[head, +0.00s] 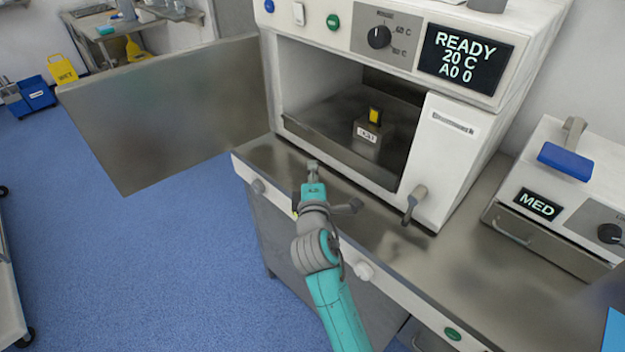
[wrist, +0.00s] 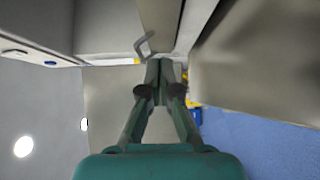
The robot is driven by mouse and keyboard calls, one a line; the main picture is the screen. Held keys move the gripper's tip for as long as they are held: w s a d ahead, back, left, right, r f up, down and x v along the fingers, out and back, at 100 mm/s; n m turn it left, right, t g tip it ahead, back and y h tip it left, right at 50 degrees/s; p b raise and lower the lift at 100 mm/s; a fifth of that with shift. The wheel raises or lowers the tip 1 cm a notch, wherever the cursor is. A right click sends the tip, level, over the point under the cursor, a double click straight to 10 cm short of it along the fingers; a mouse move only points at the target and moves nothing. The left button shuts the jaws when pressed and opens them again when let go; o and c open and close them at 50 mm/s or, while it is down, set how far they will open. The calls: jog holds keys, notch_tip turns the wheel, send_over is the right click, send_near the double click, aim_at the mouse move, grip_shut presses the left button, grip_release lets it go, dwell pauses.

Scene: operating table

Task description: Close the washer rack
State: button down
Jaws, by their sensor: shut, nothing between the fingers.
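The washer (head: 455,110) stands on the bench with its chamber open at the front. Inside, a dark grey flat surface with a raised front lip (head: 340,152) looks like the rack; I cannot tell how far in it sits. A small metal box with a label and a yellow-and-black top (head: 368,138) stands on it. The metal door (head: 170,112) is swung wide open to the left. My gripper (head: 313,168) is shut and empty, in front of the chamber's lower left part. In the wrist view my gripper (wrist: 159,66) has its fingers together near a bent grey bar (wrist: 145,46).
A white panel with a lever handle (head: 416,198) borders the chamber on the right. The washer display (head: 464,60) reads READY. A smaller unit marked MED (head: 537,204) stands further right. The bench ledge (head: 440,262) runs below.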

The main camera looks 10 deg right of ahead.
aim_at(336, 151)
jog(key=w, duration=0.3)
jog(key=shift+w+d, duration=0.15)
jog(key=shift+d, duration=0.2)
jog(key=shift+w+d, duration=0.7)
jog(key=shift+d, duration=0.3)
jog(key=shift+w+d, duration=0.5)
jog(key=shift+d, duration=0.1)
jog(key=w+d, duration=0.1)
jog(key=d, duration=0.1)
jog(key=w+d, duration=0.1)
jog(key=shift+w+d, duration=0.3)
jog(key=shift+d, duration=0.05)
jog(key=shift+r, duration=0.1)
jog(key=shift+d, duration=0.15)
